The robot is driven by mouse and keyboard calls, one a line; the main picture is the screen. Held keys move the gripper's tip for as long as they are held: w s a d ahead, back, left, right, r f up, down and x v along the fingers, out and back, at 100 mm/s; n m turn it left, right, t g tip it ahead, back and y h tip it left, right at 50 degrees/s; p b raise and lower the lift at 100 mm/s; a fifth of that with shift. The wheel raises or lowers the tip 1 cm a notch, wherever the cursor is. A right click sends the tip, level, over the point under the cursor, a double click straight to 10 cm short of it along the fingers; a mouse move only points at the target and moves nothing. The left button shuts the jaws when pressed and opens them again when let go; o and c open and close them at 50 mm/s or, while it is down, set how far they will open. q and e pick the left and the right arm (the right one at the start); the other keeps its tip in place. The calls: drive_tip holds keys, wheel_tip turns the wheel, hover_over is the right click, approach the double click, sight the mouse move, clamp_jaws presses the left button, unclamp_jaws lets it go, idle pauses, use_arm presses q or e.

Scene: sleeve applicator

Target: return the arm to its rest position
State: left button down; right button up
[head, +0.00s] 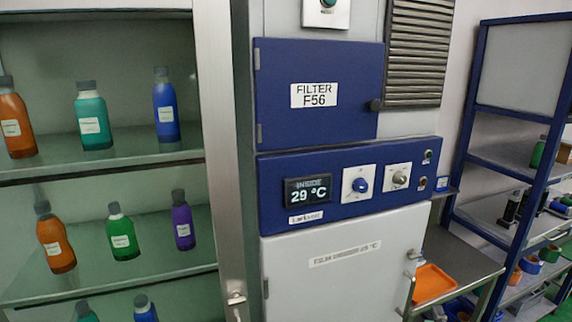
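Neither of my grippers nor my arms can be made out in the head view, so their pose and what they may hold are hidden. The view is filled by a blue and white machine. Its blue filter door (340,125), labelled "FILTER F56", looks shut. Below it, a blue control panel (338,217) carries a display (308,190) reading "INSIDE 29 °C", a blue knob (360,185) and a pale knob (399,177). The white lower door (345,285) looks shut.
At left, a cabinet with a metal frame (217,130) holds several coloured bottles on its shelves. At right stand a metal side table (465,262) with an orange tray (433,283), and a blue-framed rack (470,110) with assorted items. A louvred vent (418,50) is above.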

drive_tip(key=s+d+f+m+g, duration=0.2)
drive_tip(key=s+f+m+g, duration=0.1)
drive_tip(key=f, duration=0.5)
drive_tip(key=s+d+f+m+g+h, duration=0.1)
drive_tip(key=s+f+m+g, duration=0.15)
drive_tip(key=f, duration=0.45)
drive_tip(key=s+d+f+m+g, duration=0.2)
drive_tip(key=s+f+m+g, duration=0.15)
drive_tip(key=f, duration=0.45)
drive_tip(key=s+a+f+m+g+y, duration=0.2)
drive_tip(key=s+a+f+m+g, duration=0.1)
drive_tip(key=s+f, duration=0.65)
drive_tip(key=s+a+f+m+g+y, duration=0.2)
drive_tip(key=s+a+f+m+g, duration=0.15)
drive_tip(key=s+f, duration=0.6)
drive_tip(key=s+a+f+g, duration=0.1)
drive_tip(key=s+f, duration=0.2)
drive_tip(key=f, duration=1.3)
drive_tip(key=s+a+f+g, duration=0.1)
drive_tip(key=s+f, duration=0.2)
drive_tip(key=f, duration=1.3)
drive_tip(key=s+f+n+g, duration=0.1)
drive_tip(key=s+f, duration=1.2)
drive_tip(key=s, duration=0.4)
drive_tip(key=shift+s+f+y, duration=0.25)
drive_tip(key=shift+f+y, duration=0.05)
drive_tip(key=shift+f, duration=0.05)
drive_tip(key=shift+d+n, duration=0.1)
drive_tip(key=shift+n, duration=0.15)
